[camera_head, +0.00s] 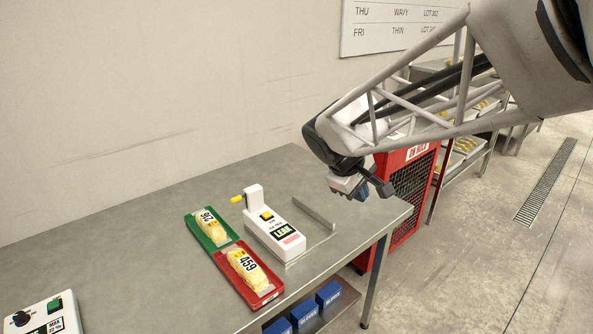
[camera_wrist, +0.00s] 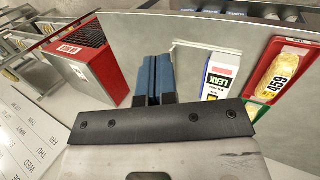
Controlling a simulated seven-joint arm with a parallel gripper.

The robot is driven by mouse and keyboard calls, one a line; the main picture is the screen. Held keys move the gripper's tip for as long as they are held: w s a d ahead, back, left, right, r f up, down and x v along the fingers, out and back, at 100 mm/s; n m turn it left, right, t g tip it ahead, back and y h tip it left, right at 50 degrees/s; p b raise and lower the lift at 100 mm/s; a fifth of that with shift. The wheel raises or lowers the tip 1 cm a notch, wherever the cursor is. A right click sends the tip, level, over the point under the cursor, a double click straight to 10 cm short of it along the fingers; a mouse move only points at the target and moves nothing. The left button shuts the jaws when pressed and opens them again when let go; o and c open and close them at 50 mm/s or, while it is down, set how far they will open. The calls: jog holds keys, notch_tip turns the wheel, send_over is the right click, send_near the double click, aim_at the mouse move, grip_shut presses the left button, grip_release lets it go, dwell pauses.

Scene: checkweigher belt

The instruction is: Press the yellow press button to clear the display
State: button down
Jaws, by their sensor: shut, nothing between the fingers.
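A white tester (camera_head: 272,232) with a "LEAK" label stands on the grey table. A yellow press button (camera_head: 267,215) is on its top face, and a separate yellow-tipped lever (camera_head: 237,199) sticks out at its far left end. My gripper (camera_head: 361,193) is above the table's right end, to the right of the tester and apart from it. In the wrist view its blue fingers (camera_wrist: 154,72) are together with nothing between them. The tester shows there too (camera_wrist: 221,74), partly hidden by my gripper body; I cannot make out the button in that view.
A green tray (camera_head: 193,226) and a red tray (camera_head: 233,274), each with a numbered yellow pack, lie left of the tester. A low metal rail (camera_head: 314,213) stands right of it. A control box (camera_head: 65,324) is front left. A red cabinet (camera_head: 408,155) stands beyond the table's end.

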jog(key=w+a+f+n+t+h, duration=0.15)
jog(key=w+a+f+n, duration=0.3)
jog(key=w+a, duration=0.6)
jog(key=n+t, duration=0.3)
jog(key=n, duration=0.2)
send_over(267, 215)
notch_tip(267, 215, down, 5)
jog(key=shift+w+g, duration=0.1)
jog(key=shift+g, duration=0.15)
jog(key=shift+f, duration=4.3)
jog(key=shift+f, duration=0.9)
jog(key=shift+r, duration=0.8)
